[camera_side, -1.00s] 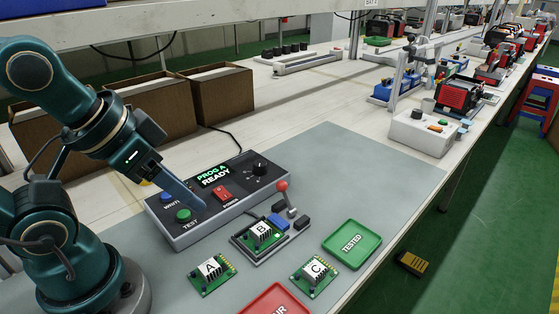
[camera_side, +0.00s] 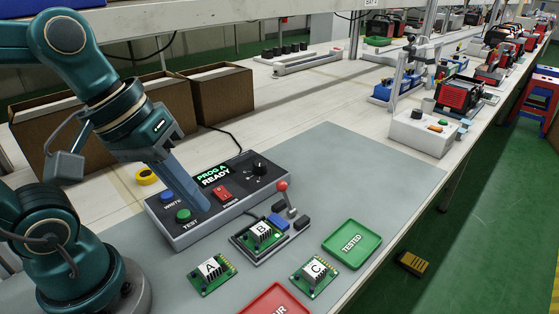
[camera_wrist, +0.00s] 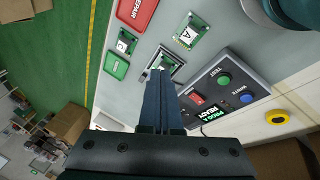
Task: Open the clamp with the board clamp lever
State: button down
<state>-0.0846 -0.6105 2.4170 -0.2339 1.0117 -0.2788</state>
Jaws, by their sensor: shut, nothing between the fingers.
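The board clamp lever (camera_side: 284,191) has a red ball knob on a stem and stands upright at the back right of the clamp fixture. The clamp (camera_side: 271,225) shows a blue block beside board B (camera_side: 263,233), which lies in the fixture. In the wrist view my gripper (camera_wrist: 163,75) covers part of the fixture (camera_wrist: 168,62), and the lever is mostly hidden there.
The control box has blue, green and red buttons, a dial and a screen reading PROG A READY. Board A (camera_side: 212,272) and board C (camera_side: 314,272) lie on the mat. A green TESTED tray (camera_side: 352,244) and red REPAIR tray (camera_side: 273,300) are nearby. A yellow roll (camera_side: 147,176) lies behind.

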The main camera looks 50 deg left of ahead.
jog(key=w+a+n+g+h, duration=0.1)
jog(key=w+a+n+h, duration=0.35)
jog(key=w+n, duration=0.6)
jog(key=s+a+f+n+t+h, duration=0.1)
jog(key=a+f+n, duration=0.4)
jog(key=a+n, duration=0.6)
jog(key=t+h, duration=0.1)
jog(key=t, duration=0.1)
jog(key=shift+a+f+n+t, duration=0.15)
jog(key=shift+a+n+t, duration=0.15)
jog(key=shift+a+n, duration=0.05)
send_near(287, 198)
jog(key=f, duration=0.2)
jog(key=a+f, duration=0.1)
jog(key=shift+s+f, duration=0.15)
jog(key=shift+s, duration=0.25)
jog(key=shift+w+d, duration=0.75)
jog(key=shift+w, duration=0.1)
jog(key=shift+w+d+r, duration=0.35)
jog(key=shift+w+d, duration=0.2)
jog(key=shift+w, duration=0.05)
